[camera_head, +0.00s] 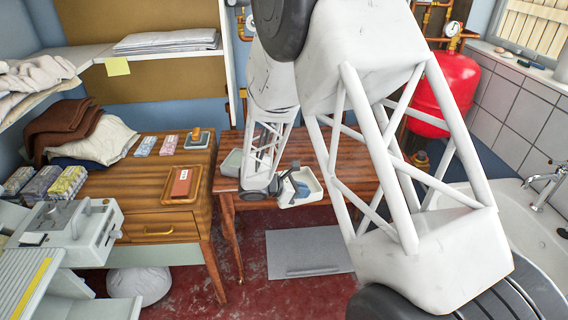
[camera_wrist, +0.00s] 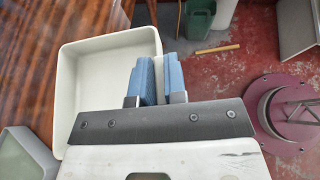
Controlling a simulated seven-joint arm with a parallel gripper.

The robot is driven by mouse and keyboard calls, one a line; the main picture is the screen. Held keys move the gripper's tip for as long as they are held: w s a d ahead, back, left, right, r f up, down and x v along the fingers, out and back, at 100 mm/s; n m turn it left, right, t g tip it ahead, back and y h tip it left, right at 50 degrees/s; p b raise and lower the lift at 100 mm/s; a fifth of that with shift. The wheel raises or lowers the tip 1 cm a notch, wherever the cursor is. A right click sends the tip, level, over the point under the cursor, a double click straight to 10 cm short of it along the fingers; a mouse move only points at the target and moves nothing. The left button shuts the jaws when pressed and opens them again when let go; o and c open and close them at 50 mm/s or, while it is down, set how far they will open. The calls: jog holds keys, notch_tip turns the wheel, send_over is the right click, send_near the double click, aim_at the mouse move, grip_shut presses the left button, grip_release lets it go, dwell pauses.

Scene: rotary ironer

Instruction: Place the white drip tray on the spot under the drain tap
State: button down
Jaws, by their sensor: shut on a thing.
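The white drip tray (camera_head: 313,184) is at the brown wooden table, close to its front edge. In the wrist view the tray (camera_wrist: 82,82) is upright, empty and partly over the tabletop. My gripper (camera_head: 291,186) is shut on the tray's right wall, with blue fingers (camera_wrist: 158,78) on both sides of it. I cannot tell whether the tray touches the table. I cannot make out the drain tap or a marked spot; my arm covers much of the right side of the head view.
A grey-green tray (camera_head: 231,163) stands left of my gripper on the wooden table (camera_head: 260,203). A grey mat (camera_head: 300,262) lies on the red floor. A red tank (camera_head: 452,82) stands at the back right. A green bin (camera_wrist: 200,18) and a purple round base (camera_wrist: 262,105) are on the floor.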

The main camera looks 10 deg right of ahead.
jog(key=w+d+n+t+y, duration=0.1)
jog(key=w+d, duration=0.4)
jog(key=w, duration=0.8)
jog(key=w+d+n+t+y, duration=0.1)
jog(key=w+d+n+t, duration=0.2)
jog(key=w, duration=1)
jog(key=w+d+f+n+t+y, duration=0.1)
jog(key=w+d+n+t, duration=0.1)
jog(key=w+d, duration=0.5)
jog(key=w, duration=0.6)
jog(key=shift+w+d+n+y, duration=0.3)
jog(key=shift+w+d, duration=0.05)
jog(key=shift+w, duration=0.05)
jog(key=shift+a, duration=0.1)
jog(key=a, duration=1.7)
jog(key=shift+a, duration=0.4)
jog(key=shift+f, duration=0.1)
jog(key=shift+f, duration=1.7)
jog(key=shift+f, duration=0.1)
